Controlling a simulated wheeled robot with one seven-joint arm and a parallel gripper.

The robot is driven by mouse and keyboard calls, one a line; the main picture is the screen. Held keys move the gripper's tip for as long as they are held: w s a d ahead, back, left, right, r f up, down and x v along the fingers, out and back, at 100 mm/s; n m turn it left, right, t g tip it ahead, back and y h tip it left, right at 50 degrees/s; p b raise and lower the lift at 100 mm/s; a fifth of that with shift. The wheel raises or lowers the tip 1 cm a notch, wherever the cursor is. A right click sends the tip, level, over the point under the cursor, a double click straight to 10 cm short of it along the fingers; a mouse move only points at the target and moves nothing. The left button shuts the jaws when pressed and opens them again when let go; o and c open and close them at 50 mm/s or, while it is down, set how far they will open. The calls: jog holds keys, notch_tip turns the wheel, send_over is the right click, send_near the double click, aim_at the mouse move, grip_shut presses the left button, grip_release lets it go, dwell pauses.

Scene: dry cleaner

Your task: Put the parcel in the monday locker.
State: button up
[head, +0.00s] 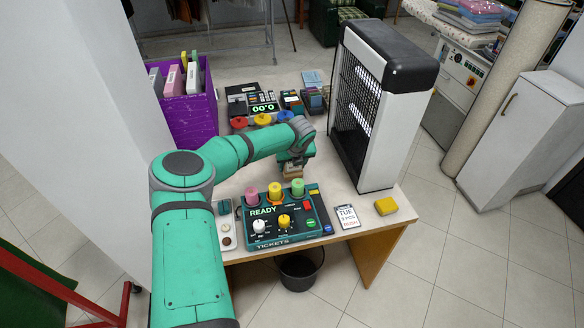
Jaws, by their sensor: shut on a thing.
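My gripper (294,160) is over the counter, behind the ticket panel, pointing down. It is shut on a small tan-brown block, which looks like the parcel (293,172); only a little of it shows below the fingers. I cannot tell whether its underside touches the counter. No locker marked Monday can be made out. A tall pale cabinet (520,140) with a handle stands on the floor at the right, with no readable label.
The wooden counter (350,188) carries a ticket panel (283,218) with coloured knobs, a cash register (262,104), a yellow sponge (386,206) and a "TUE" card (347,216). A large black-and-white grille unit (408,120) stands right of my gripper. A purple bin (190,120) is at left.

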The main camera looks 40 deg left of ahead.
jog(key=shift+f, duration=0.6)
jog(key=o, duration=1.3)
jog(key=shift+d+f, duration=0.1)
jog(key=shift+f, duration=0.05)
jog(key=shift+o, duration=0.2)
jog(key=v, duration=1.2)
